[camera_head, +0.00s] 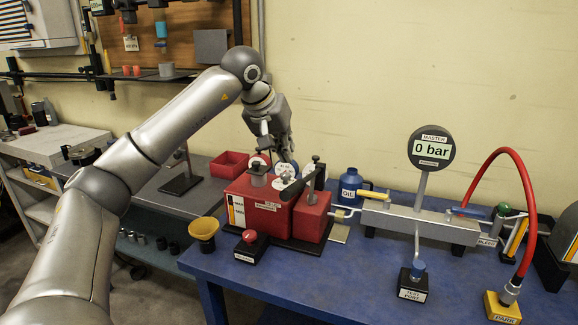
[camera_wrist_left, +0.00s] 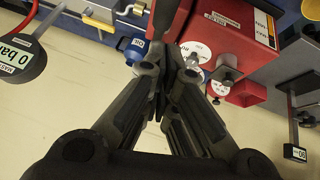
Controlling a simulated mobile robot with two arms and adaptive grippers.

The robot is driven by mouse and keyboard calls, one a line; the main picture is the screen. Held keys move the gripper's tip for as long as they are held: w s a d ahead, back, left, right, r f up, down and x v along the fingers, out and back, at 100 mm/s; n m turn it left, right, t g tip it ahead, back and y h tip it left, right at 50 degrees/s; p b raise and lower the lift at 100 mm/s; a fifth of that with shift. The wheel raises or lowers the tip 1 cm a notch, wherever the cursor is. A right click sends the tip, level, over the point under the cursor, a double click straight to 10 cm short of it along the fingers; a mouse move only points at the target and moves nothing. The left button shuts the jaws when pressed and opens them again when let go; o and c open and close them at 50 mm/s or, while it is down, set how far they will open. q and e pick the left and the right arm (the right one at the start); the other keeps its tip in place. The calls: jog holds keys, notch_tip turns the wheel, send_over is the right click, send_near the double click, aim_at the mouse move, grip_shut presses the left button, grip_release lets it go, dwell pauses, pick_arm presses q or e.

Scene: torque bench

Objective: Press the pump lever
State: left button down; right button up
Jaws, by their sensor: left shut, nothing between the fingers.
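The red pump unit (camera_head: 261,204) sits on a dark base plate on the blue bench. My right gripper is not in view.
A gauge (camera_head: 431,148) reading 0 bar stands over a grey manifold (camera_head: 420,222). A blue oil can (camera_head: 350,185) stands behind. A yellow funnel cup (camera_head: 204,231) and a red-button box (camera_head: 250,244) are in front of the pump. A red hose (camera_head: 529,190) arches at right.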

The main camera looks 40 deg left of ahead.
pick_arm(q)
jog(key=f, duration=0.2)
jog(key=d+f, duration=0.1)
jog(key=f, duration=0.1)
jog(key=shift+f+p, duration=0.35)
jog(key=shift+p, duration=0.05)
jog(key=shift+f, duration=0.15)
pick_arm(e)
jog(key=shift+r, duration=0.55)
